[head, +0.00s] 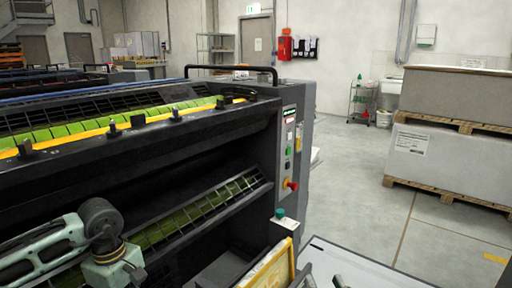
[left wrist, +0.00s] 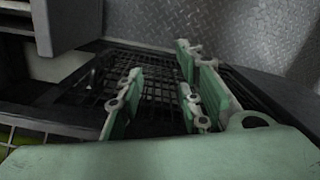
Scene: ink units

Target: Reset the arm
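In the left wrist view my left gripper (left wrist: 160,80) is open. Its pale green finger pads stand apart with nothing between them. Behind them are a dark grid and a grey tread-plate floor. In the head view my left arm (head: 100,225) comes in at the bottom left, in front of the press's lower opening. The left gripper itself is out of the head view. Pale green-grey bits at the bottom edge of the head view may be part of my right gripper, but too little shows to tell its state.
A large dark press (head: 220,125) with a yellow bar (head: 110,128) and green segments fills the left. A red knob (head: 291,185) sits on its side panel. A yellow-framed part (head: 268,268) stands at the bottom. Palletised stacks (head: 450,155) stand right, with open floor (head: 350,195) between.

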